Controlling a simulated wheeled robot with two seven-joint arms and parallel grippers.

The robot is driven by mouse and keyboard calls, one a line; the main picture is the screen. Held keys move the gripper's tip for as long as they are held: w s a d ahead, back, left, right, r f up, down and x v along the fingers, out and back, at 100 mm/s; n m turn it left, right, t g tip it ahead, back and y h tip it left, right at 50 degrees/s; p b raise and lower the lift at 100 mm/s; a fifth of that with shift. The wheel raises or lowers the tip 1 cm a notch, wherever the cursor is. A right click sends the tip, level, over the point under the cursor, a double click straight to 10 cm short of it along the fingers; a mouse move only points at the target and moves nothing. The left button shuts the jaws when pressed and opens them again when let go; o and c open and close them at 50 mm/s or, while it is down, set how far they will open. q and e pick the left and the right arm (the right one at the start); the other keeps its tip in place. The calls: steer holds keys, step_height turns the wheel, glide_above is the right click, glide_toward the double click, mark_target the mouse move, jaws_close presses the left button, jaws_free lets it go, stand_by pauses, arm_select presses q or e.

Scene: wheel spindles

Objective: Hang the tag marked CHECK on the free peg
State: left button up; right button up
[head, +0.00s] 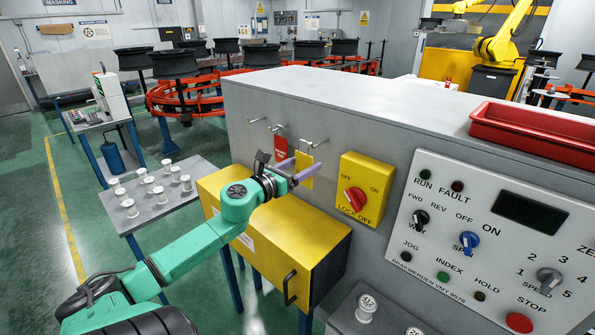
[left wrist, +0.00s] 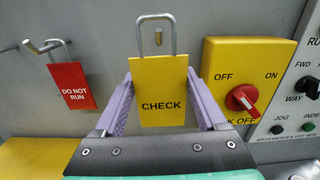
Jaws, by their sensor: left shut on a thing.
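The yellow CHECK tag (left wrist: 163,88) hangs upright between the lilac fingers of my left gripper (left wrist: 161,104), which is shut on it. The tag (head: 304,164) also shows in the head view, in front of the grey cabinet face. In the left wrist view, a peg (left wrist: 158,38) shows inside the tag's wire loop; I cannot tell whether the loop is around it or in front of it. The red DO NOT RUN tag (left wrist: 74,87) hangs on another peg (left wrist: 42,46) to the left. A bare peg (head: 256,120) is farther left. My right gripper is not in view.
The yellow lock-off box (head: 373,172) with its red knob is right of the tag. A yellow box (head: 295,245) juts out below the pegs. The control panel (head: 490,240) is further right, and a red tray (head: 540,133) sits on the cabinet top (head: 370,90).

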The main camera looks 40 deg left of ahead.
mark_target(327, 157)
arm_select(q)
steer(key=shift+w+d+b, duration=0.1)
steer(key=shift+w+b, duration=0.2)
steer(key=shift+w, duration=0.75)
steer(key=shift+w+f+b, duration=0.1)
steer(key=shift+w+b, duration=0.45)
steer(key=shift+b, duration=0.15)
steer(key=shift+w+b, duration=0.5)
steer(key=shift+w, duration=0.45)
steer(key=shift+w+f+b, duration=0.15)
steer(key=shift+w+b, duration=0.15)
steer(key=shift+w+f+b, duration=0.5)
steer(key=shift+f+b, duration=0.3)
steer(key=shift+b, duration=0.2)
